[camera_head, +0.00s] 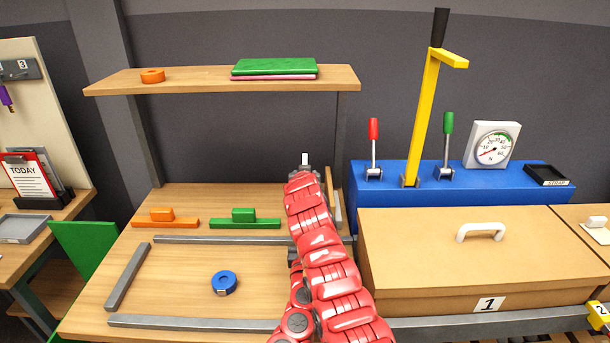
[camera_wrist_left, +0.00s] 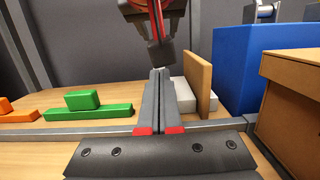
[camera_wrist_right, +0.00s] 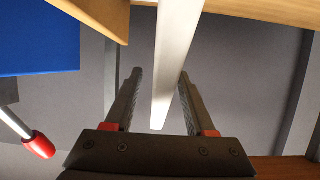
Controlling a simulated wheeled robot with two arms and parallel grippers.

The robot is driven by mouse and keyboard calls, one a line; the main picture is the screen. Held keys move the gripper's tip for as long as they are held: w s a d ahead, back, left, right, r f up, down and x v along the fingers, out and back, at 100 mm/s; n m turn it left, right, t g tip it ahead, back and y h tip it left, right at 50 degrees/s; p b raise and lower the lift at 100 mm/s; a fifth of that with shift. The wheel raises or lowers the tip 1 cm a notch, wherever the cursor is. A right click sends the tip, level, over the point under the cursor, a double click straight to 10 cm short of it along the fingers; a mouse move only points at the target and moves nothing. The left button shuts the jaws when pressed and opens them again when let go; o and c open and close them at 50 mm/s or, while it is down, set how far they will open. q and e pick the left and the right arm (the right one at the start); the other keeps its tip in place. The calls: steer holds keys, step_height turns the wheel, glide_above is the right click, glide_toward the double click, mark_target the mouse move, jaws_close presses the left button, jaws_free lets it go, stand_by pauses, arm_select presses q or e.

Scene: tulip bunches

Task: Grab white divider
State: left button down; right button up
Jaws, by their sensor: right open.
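The white divider (camera_wrist_right: 174,62) is a long pale strip in the right wrist view. Its end lies between the two parted fingers of my right gripper (camera_wrist_right: 158,100), with gaps on both sides. In the head view my red right arm reaches to the back of the table, and a small white end (camera_head: 304,158) shows at its tip. My left gripper (camera_wrist_left: 160,75) has its fingers together with nothing visible between them. In the left wrist view, a dark gripper shows just above it. My left gripper is mostly hidden behind the red arm in the head view.
An upright brown board (camera_wrist_left: 197,80) stands right of my left gripper, with white blocks (camera_wrist_left: 208,101) beside it. The green block (camera_head: 243,218), orange block (camera_head: 165,218) and blue tape (camera_head: 224,282) lie on the table. A shelf (camera_head: 200,80) hangs above; a blue lever box (camera_head: 480,184) stands right.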

arm_select(q)
steer(key=shift+a+f, duration=0.15)
steer(key=shift+f, duration=0.35)
arm_select(e)
jaws_close()
arm_select(q)
steer(key=shift+w+r, duration=0.1)
steer(key=shift+r, duration=0.35)
steer(key=shift+w+r, duration=0.15)
steer(key=shift+r, duration=0.05)
arm_select(e)
steer(key=shift+w+f, duration=0.25)
steer(key=shift+f, duration=0.05)
arm_select(q)
steer(key=shift+r, duration=0.1)
